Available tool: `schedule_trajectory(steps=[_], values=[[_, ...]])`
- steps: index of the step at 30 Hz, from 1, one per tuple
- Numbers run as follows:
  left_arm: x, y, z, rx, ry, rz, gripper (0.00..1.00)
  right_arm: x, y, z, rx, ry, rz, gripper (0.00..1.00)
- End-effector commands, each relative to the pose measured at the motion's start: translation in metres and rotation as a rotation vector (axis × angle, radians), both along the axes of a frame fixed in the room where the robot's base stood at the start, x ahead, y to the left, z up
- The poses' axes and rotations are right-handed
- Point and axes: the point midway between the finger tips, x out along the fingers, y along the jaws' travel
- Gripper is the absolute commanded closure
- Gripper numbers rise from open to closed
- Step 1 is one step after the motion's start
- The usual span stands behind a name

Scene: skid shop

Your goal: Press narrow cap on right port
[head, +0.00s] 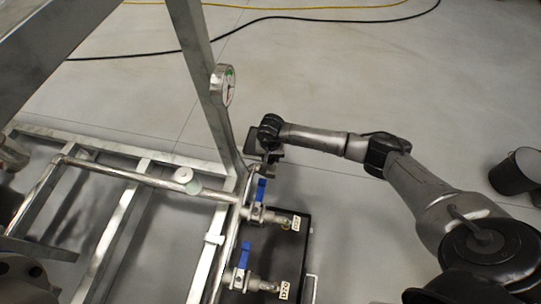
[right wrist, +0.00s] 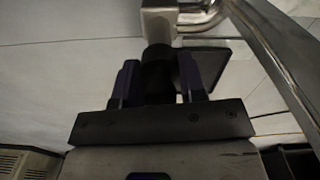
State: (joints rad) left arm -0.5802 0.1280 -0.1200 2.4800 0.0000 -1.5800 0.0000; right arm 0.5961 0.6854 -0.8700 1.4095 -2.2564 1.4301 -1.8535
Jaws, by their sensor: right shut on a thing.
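My right gripper (head: 268,160) is at the skid's upright post, just beyond the far blue-handled valve. In the right wrist view, its two fingers (right wrist: 158,85) are shut on a dark, round piece, apparently the narrow cap (right wrist: 157,70). The cap's far end meets or overlaps a bright metal pipe fitting (right wrist: 158,22), apparently the right port. I cannot tell whether the cap is seated on it or only in front of it. In the head view the cap is too small and hidden by the gripper to make out. My left gripper is not in view.
Two blue-handled valves (head: 260,192) (head: 244,257) with white tags stick out over a black tray (head: 297,248). A gauge (head: 223,85) sits on the sloping post (head: 205,60). A dark bucket (head: 516,172) stands at right. The floor behind my arm is clear apart from cables.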

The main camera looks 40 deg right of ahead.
Motion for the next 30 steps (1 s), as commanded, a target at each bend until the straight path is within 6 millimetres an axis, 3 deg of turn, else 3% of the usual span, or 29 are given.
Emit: schedule_trajectory(steps=[2,3,12,17,25,30], values=[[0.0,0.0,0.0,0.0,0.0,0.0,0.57,0.0,0.0003,-0.0001,0.0,0.0,0.0,0.84],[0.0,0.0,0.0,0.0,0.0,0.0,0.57,-0.0001,0.0004,-0.0001,0.0,0.0,0.0,0.6],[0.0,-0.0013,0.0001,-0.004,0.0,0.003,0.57,-0.0001,0.0004,-0.0002,0.001,0.001,0.001,0.33],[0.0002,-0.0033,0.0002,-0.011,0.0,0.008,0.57,-0.0001,0.0004,-0.0002,0.001,0.001,0.001,0.32],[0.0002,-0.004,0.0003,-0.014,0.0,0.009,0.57,-0.0001,0.0004,-0.0002,0.001,0.001,0.001,0.07],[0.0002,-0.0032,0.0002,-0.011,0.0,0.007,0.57,-0.0001,0.0004,-0.0002,0.001,0.001,0.001,0.07]])
